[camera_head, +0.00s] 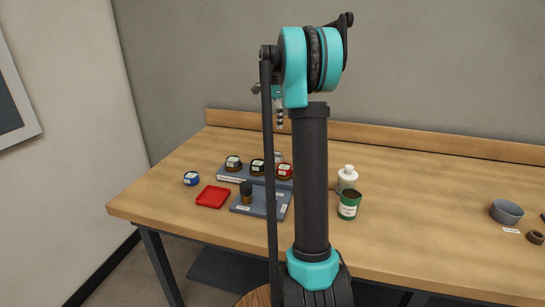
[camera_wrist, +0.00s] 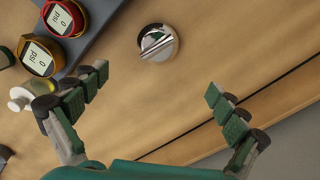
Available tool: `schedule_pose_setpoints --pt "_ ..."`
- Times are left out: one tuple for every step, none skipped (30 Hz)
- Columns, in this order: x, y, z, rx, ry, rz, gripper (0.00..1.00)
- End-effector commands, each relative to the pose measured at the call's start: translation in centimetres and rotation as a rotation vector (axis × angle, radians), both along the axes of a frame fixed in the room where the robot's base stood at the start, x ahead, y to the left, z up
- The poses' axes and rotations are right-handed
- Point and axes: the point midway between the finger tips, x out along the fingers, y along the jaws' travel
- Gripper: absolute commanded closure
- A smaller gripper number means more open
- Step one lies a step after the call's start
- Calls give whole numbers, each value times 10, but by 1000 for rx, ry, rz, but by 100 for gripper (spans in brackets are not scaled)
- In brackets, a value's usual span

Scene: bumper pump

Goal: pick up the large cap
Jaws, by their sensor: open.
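A round, shiny silver piece, apparently the large cap (camera_wrist: 158,42), lies on the bare wood in the wrist view, beside the grey rack. My gripper (camera_wrist: 157,84) is open, its fingers wide apart, with nothing between them. The cap shows beyond the fingertips, near the middle of the gap, not touched. In the head view my gripper (camera_head: 279,120) hangs over the back of the table, partly hidden by my arm. A pale patch behind the rack there may be the cap, mostly hidden.
The grey rack (camera_head: 232,174) holds round gauges, among them a red one (camera_head: 284,170). A blue gauge (camera_head: 191,178), red tray (camera_head: 213,197), green can (camera_head: 349,205), white bottle (camera_head: 347,178) and grey bowl (camera_head: 507,211) stand around. A wooden backboard (camera_head: 420,143) runs along the rear.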

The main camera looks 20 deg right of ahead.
Motion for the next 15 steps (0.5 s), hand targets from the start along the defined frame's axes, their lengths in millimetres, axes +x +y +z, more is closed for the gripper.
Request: schedule_pose_setpoints --pt "0 0 -11 0 0 1 3" --pt "0 0 -17 0 0 1 3" --pt "0 0 -25 0 -1 1 3" --pt "0 0 -31 0 -1 1 3" --pt "0 0 -37 0 -1 2 3" --pt "0 0 -45 0 -1 2 3" --pt "0 0 -51 0 -1 2 3" --pt "0 0 -57 0 -1 2 3" --pt "0 0 -65 0 -1 2 3" --pt "0 0 -71 0 -1 2 3" --pt "-1 0 -76 0 -1 2 3" --pt "-1 0 -83 0 -1 3 3" --pt "0 0 -87 0 -1 3 3" --pt "0 0 -91 0 -1 3 3" --pt "0 0 -95 0 -1 3 3"
